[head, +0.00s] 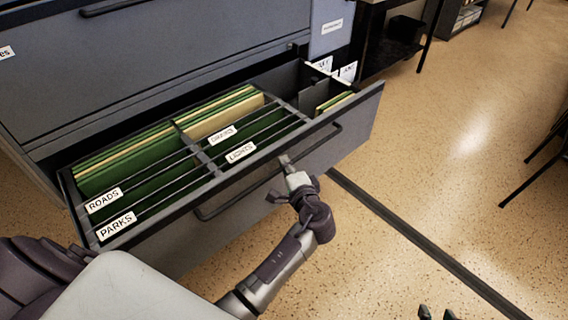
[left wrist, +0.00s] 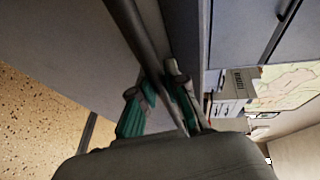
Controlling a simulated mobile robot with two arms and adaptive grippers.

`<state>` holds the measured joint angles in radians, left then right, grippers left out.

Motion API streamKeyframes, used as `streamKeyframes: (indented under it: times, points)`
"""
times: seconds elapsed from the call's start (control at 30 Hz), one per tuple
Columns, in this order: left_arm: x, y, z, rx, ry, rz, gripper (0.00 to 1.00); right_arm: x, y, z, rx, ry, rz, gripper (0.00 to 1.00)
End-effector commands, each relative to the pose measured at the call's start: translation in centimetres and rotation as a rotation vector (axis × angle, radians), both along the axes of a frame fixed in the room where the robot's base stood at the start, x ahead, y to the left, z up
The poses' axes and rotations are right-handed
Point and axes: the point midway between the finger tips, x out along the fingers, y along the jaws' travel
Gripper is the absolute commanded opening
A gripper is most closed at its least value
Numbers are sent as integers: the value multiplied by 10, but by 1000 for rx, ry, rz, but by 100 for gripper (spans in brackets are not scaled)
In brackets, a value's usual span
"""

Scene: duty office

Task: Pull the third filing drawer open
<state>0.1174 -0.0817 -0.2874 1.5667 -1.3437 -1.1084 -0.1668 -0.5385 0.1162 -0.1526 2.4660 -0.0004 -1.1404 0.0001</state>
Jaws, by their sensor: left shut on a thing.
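A grey filing drawer (head: 350,146) stands well out from the cabinet (head: 190,55) in the head view. Green and cream folders (head: 222,115) hang inside it, with labels such as ROADS, PARKS and LIGHTS. A long dark bar handle (head: 232,201) runs across its front. My left gripper (head: 287,172) is at the middle of this handle. In the left wrist view, the fingers of my left gripper (left wrist: 162,100) are on either side of the handle (left wrist: 140,40), shut on it. My right gripper (head: 437,314) shows only two fingertips, apart and empty, at the bottom edge.
Another closed drawer front with a handle (head: 112,8) is above the open drawer. A dark shelf stand (head: 385,45) is beyond the cabinet. Thin dark furniture legs (head: 535,170) show at the right edge.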

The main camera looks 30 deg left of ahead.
Motion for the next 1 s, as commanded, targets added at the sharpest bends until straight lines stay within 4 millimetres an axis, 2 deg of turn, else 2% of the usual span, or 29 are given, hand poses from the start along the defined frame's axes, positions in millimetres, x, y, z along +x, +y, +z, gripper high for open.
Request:
streamKeyframes:
  times: [0.2,0.23,0.37,0.4,0.73,1.0]
  points:
    - [0,-1,-1,-2,3,-1,0,0,0,0,0,0,0,40]
    - [0,-1,-1,-2,3,-1,16,0,0,0,0,0,0,40]
    - [0,-1,-1,-2,2,-1,38,0,0,0,0,0,0,40]
    - [0,-1,-1,-1,1,-1,39,0,0,0,0,0,0,40]
    - [-3,-3,0,-1,1,-1,39,0,-1,-1,-1,1,-1,40]
    - [-32,-33,7,-4,2,-2,39,0,0,0,0,0,0,40]
